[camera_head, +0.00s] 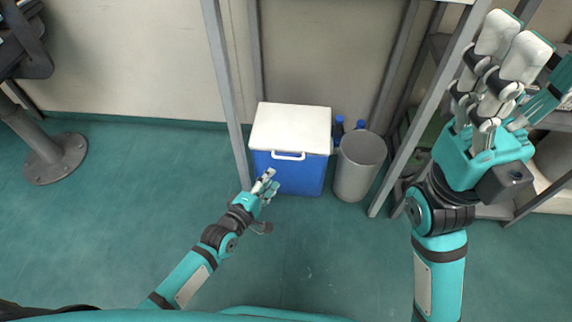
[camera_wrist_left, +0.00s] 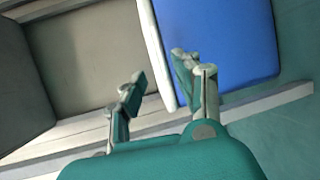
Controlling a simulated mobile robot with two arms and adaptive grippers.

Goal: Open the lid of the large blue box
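The large blue box (camera_head: 287,175) stands on the floor with its white lid (camera_head: 290,128) shut and a white handle (camera_head: 288,156) across its front. My left gripper (camera_head: 268,182) is at the box's front left, below the lid's front edge. In the left wrist view my left gripper (camera_wrist_left: 158,70) has its fingers apart. The white lid edge (camera_wrist_left: 156,45) shows between them, beside the blue wall (camera_wrist_left: 225,45); I cannot tell whether they touch it. My right gripper (camera_head: 535,65) is raised at the right, fingers spread and empty, far from the box.
A grey bin (camera_head: 359,168) and blue bottles (camera_head: 338,130) stand just right of the box. Metal frame posts (camera_head: 228,90) rise close at the box's left and further right (camera_head: 425,110). A stool base (camera_head: 55,160) is at the far left. The front floor is clear.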

